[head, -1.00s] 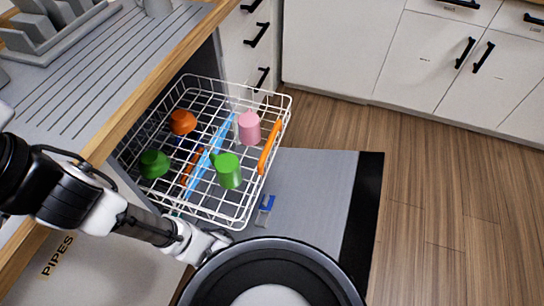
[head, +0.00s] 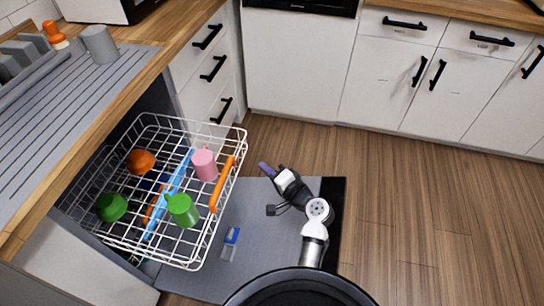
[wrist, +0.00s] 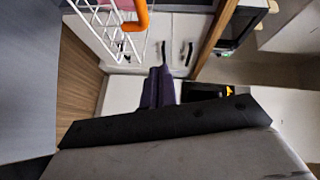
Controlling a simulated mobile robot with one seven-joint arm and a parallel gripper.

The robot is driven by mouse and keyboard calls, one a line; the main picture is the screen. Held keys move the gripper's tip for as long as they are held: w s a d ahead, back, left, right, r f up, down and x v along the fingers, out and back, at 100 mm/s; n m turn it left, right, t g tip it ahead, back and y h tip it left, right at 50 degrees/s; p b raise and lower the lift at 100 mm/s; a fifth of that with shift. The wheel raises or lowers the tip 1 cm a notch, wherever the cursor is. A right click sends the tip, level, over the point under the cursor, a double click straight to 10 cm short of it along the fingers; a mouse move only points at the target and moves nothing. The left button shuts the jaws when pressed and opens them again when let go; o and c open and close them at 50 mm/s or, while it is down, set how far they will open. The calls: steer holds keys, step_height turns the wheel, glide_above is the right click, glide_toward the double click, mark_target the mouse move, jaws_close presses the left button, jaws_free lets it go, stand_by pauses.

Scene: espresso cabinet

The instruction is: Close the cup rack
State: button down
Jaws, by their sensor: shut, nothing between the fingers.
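The cup rack (head: 205,245) is a white wire basket, pulled out from under the counter above the lowered grey door (head: 270,225). It has an orange handle (head: 222,185) on its outer right side. It holds an orange cup (head: 141,161), two green cups (head: 111,207) (head: 183,211), a pink cup (head: 204,165) and long blue pieces. My gripper (head: 264,168) is shut and empty, to the right of the rack and apart from it. In the wrist view, my purple fingers (wrist: 157,86) are together, with the rack (wrist: 104,28) and handle (wrist: 137,17) at upper left.
A blue and grey piece (head: 230,243) lies on the lowered door. Drawers (head: 210,68) stand behind the rack, and white cabinets (head: 392,75) line the back. A grey mug (head: 100,45) stands on the counter. Wooden floor is clear at the right.

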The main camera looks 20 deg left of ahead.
steer(key=w+a+f+m+p, duration=0.1)
steer(key=w+a+f+p, duration=0.2)
steer(key=a, duration=0.6)
steer(key=shift+a+f+p, duration=0.15)
steer(key=shift+f+p, duration=0.15)
steer(key=shift+f, duration=0.2)
steer(key=shift+w+a, duration=0.1)
